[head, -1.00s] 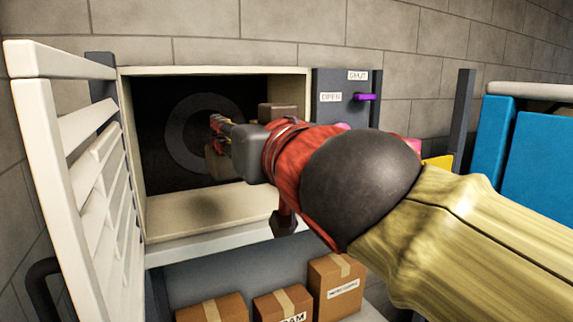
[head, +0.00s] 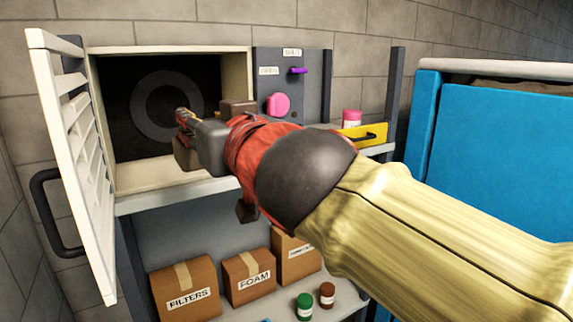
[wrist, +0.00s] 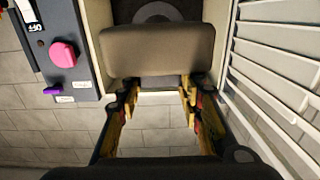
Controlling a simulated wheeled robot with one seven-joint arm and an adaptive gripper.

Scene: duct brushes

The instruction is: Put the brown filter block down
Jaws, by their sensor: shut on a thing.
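My gripper (head: 183,124) is shut on the brown filter block. The block (head: 184,156) shows partly behind and below the fingers in the head view. In the wrist view the block (wrist: 157,48) spans across the fingertips, held up in the air. My gripper is in front of the open duct box (head: 170,178), which has a dark inside with a grey ring (head: 150,105) at the back. The white louvred door (head: 75,150) stands open at the left. Part of the block and the finger contact are hidden in the head view.
Right of the opening is a dark panel with a pink knob (head: 278,105) and a purple lever (head: 298,70). Labelled cartons (head: 185,290) and small jars stand on the shelf below. A blue container (head: 500,160) is at right.

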